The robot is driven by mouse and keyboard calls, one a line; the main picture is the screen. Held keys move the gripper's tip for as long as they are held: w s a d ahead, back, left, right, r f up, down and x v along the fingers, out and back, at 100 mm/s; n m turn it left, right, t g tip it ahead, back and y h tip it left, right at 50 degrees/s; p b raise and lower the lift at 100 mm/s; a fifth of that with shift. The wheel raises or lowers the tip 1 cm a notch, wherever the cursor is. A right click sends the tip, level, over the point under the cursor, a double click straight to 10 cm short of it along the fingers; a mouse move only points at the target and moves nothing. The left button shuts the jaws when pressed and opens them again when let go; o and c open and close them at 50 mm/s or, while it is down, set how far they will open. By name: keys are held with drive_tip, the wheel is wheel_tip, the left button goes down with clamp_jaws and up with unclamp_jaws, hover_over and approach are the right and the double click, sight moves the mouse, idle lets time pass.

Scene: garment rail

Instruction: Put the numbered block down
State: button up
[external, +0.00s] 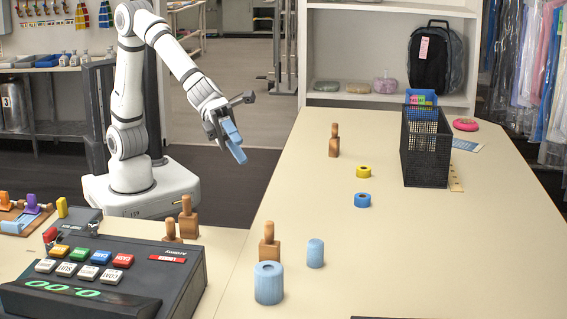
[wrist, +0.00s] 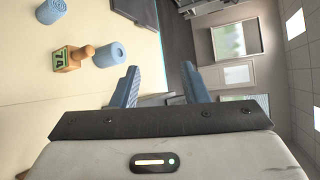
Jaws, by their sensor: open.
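A wooden numbered block (wrist: 68,58) with a peg handle and a green "74" label shows in the wrist view, left of my gripper. It appears to be the block (external: 269,250) standing between two blue rolls on the table in the external view; its number is not readable there. More peg-handled blocks stand beside the register (external: 187,228) and farther back on the table (external: 334,146). My gripper (external: 234,143) is in the air left of the long table, its blue fingers (wrist: 160,70) apart with nothing between them. It is clear of every block.
Blue rolls (external: 268,285) (external: 315,254) stand close to the nearest block. Yellow (external: 363,172) and blue tape rolls (external: 362,200) and a black mesh basket (external: 426,155) are farther back. The register (external: 110,275) fills the lower left. The table's middle is mostly bare.

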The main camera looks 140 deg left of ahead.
drive_tip(key=s+d+f+n+g, duration=0.1)
drive_tip(key=s+f+n+g, duration=0.2)
drive_tip(key=s+n, duration=0.4)
drive_tip(key=s+d+f+n+g+y, duration=0.1)
drive_tip(key=s+f+n+g, duration=0.2)
drive_tip(key=s+n, duration=0.5)
drive_tip(key=s+d+f+n+g+y, duration=0.1)
drive_tip(key=s+f+n+g, duration=0.3)
drive_tip(key=s, duration=1.8)
drive_tip(key=n+g, duration=0.1)
drive_tip(key=n, duration=0.3)
drive_tip(key=shift+s+d, duration=0.15)
drive_tip(key=shift+d, duration=0.1)
